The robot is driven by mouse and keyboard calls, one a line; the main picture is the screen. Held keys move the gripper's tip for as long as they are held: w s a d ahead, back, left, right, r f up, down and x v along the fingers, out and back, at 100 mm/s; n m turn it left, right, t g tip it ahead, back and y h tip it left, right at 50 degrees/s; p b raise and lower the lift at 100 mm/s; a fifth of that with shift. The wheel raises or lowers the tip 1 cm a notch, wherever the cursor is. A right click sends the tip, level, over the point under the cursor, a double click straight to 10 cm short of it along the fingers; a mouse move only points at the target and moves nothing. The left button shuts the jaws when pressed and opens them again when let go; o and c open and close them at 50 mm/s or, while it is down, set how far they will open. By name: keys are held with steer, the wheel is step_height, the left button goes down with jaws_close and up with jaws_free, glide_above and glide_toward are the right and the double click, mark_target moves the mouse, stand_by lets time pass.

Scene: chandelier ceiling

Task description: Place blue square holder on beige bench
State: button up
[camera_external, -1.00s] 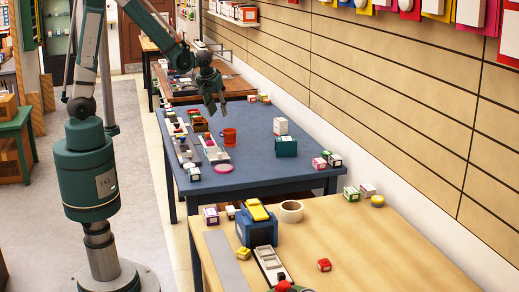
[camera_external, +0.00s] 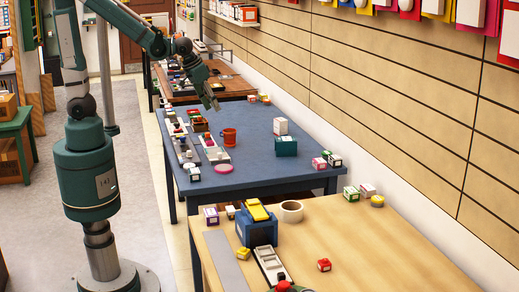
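A blue square holder (camera_external: 257,230) stands on the near beige bench (camera_external: 350,240), at its left part, with a yellow item (camera_external: 258,210) on top. A smaller teal square holder (camera_external: 286,148) stands on the blue table (camera_external: 262,181) behind, holding a white box (camera_external: 280,127). My gripper (camera_external: 215,104) hangs over the far left part of the blue table, above and left of the orange mug (camera_external: 228,137), well away from both holders. It shows nothing clearly held. Its fingers are small and seen edge-on, so their opening is unclear.
Long trays (camera_external: 211,148) and a pink disc (camera_external: 223,168) lie on the blue table. A slatted wall (camera_external: 400,110) borders the right.

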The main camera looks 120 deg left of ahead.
steer(key=s+d+r+m+t+h, duration=0.1)
steer(key=d+m, duration=0.3)
steer(key=d, duration=0.8)
steer(key=s+d+r+m+t+h, duration=0.1)
steer(key=d+r+m, duration=0.3)
steer(key=d, duration=0.8)
steer(key=s+d+r+m+t+h, duration=0.2)
steer(key=s+d+r+m, duration=0.1)
steer(key=d, duration=1)
steer(key=shift+m, duration=0.5)
steer(key=shift+o, duration=0.5)
steer(key=shift+s+a, duration=0.1)
steer(key=shift+a, duration=0.05)
